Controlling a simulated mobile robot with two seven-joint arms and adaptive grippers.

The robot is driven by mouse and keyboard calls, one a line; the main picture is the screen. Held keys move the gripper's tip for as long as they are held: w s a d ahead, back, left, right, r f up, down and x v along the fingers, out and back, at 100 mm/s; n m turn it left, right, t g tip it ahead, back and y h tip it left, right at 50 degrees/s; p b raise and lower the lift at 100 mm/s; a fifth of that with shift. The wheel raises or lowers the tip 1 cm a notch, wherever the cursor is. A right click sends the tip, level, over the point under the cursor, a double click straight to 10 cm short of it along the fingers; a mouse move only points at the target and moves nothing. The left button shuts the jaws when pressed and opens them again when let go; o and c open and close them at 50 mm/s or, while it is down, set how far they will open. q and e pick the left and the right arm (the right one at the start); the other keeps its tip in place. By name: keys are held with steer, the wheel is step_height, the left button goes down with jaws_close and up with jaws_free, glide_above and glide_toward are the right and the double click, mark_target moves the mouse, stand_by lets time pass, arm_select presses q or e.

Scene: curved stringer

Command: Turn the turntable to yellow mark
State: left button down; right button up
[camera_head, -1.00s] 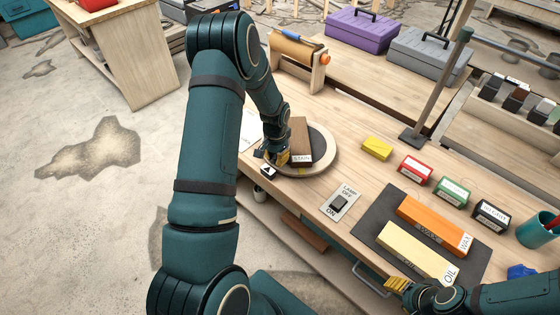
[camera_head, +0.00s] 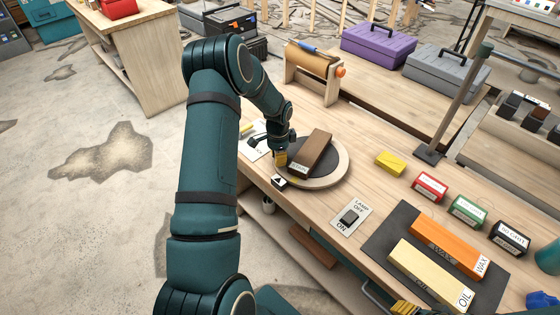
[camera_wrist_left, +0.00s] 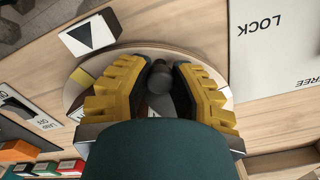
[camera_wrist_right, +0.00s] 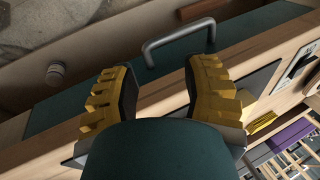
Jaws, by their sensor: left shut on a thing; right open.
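The round turntable (camera_head: 334,178) has a dark top and a pale wood rim. A brown block (camera_head: 315,152) with a label lies on it. My left gripper (camera_head: 281,160) is at the turntable's left side. In the left wrist view its yellow fingers are shut on a dark round knob (camera_wrist_left: 159,82). A yellow patch (camera_wrist_left: 82,76) shows on the rim near the white card with a black arrow (camera_wrist_left: 93,35); their exact alignment is unclear. The arrow card also shows in the head view (camera_head: 278,181). My right gripper (camera_wrist_right: 165,92) is open and empty near the bench's front edge.
A lamp switch (camera_head: 350,218) stands right of the turntable. A yellow block (camera_head: 390,163), several labelled boxes and a dark mat (camera_head: 385,240) with orange and cream blocks lie farther right. A LOCK/FREE plate (camera_wrist_left: 270,45) is close to my left gripper.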

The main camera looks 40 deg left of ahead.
arm_select(q)
steer(key=shift+w+a+m, duration=1.05)
steer(key=shift+a+m, duration=0.2)
steer(key=shift+m, duration=0.35)
steer(key=c, duration=0.8)
jaws_free()
steer(key=shift+w, duration=0.1)
steer(key=shift+o, duration=0.2)
step_height(320, 180, up, 12)
